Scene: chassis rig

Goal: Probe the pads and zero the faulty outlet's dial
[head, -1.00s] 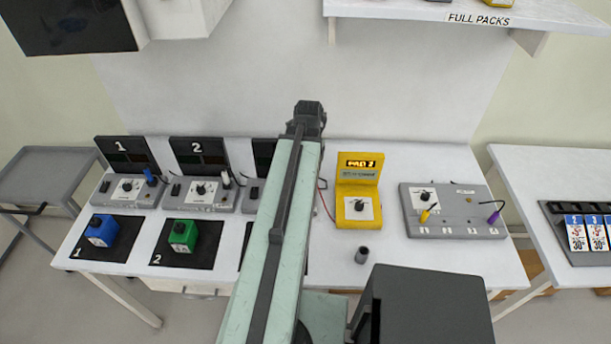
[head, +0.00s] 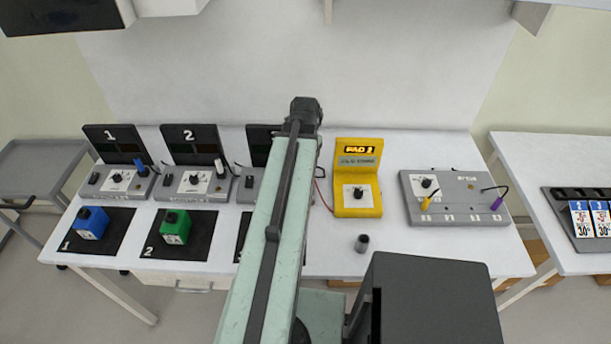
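A yellow tester (head: 357,206) stands on the white bench (head: 330,262); its lit display (head: 358,149) shows "PAD" and a digit I cannot read surely, and it has a black dial (head: 358,193). To its right is a grey panel (head: 464,214) with a dial (head: 426,183), a yellow probe (head: 428,201), a purple probe (head: 498,200) and numbered pads along its front edge. On the left, outlet stations 1 (head: 122,182) and 2 (head: 196,185) have dials and dark screens; a third is partly hidden behind my arm. My gripper's fingers do not show.
A blue block (head: 91,222) and a green block (head: 175,226) sit on black mats 1 and 2. A small dark cylinder (head: 362,243) stands at the bench front. A dark box (head: 430,300) is in the foreground. A side table with a card tray (head: 558,210) is at the right.

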